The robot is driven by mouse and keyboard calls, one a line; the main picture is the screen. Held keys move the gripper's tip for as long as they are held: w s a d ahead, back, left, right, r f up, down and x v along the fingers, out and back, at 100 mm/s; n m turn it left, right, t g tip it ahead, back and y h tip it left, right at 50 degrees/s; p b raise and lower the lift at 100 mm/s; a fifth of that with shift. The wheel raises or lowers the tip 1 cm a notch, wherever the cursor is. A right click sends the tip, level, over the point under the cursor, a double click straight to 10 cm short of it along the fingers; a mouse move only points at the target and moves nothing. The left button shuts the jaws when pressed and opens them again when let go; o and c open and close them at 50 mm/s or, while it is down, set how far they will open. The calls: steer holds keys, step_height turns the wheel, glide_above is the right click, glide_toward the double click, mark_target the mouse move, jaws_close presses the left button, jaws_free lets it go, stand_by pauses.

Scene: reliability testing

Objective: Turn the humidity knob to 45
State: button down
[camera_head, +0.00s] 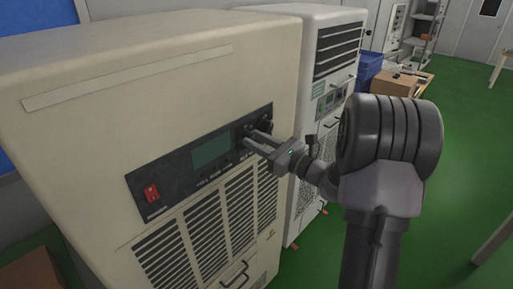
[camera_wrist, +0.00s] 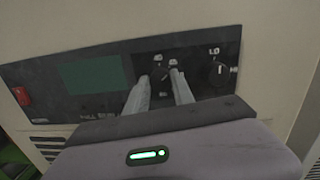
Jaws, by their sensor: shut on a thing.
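The dark control panel (camera_head: 180,165) is on the front of a beige cabinet, and it fills much of the wrist view (camera_wrist: 110,95). It has two dark round knobs at its right end. My gripper (camera_head: 252,136) reaches the panel from the right, and its two fingers are closed on the left knob (camera_wrist: 159,73). The fingers partly cover this knob, and its pointer setting cannot be read. The right knob (camera_wrist: 215,72) stands free, with a light pointer mark and "LO" above it. I cannot read which knob is labelled humidity.
A green display (camera_head: 211,149) and a red switch (camera_head: 151,193) are left of the knobs. Vent grilles (camera_head: 205,225) lie below the panel. A second, white cabinet (camera_head: 330,60) stands close behind on the right. Green floor (camera_head: 465,150) is open to the right.

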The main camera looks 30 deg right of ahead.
steer(key=shift+n+b, duration=0.45)
steer(key=shift+n, duration=0.25)
steer(key=c, duration=1.1)
jaws_free()
steer(key=shift+s, duration=0.1)
steer(key=v, duration=1.7)
steer(key=shift+s+d+r, duration=0.15)
steer(key=shift+r, duration=0.05)
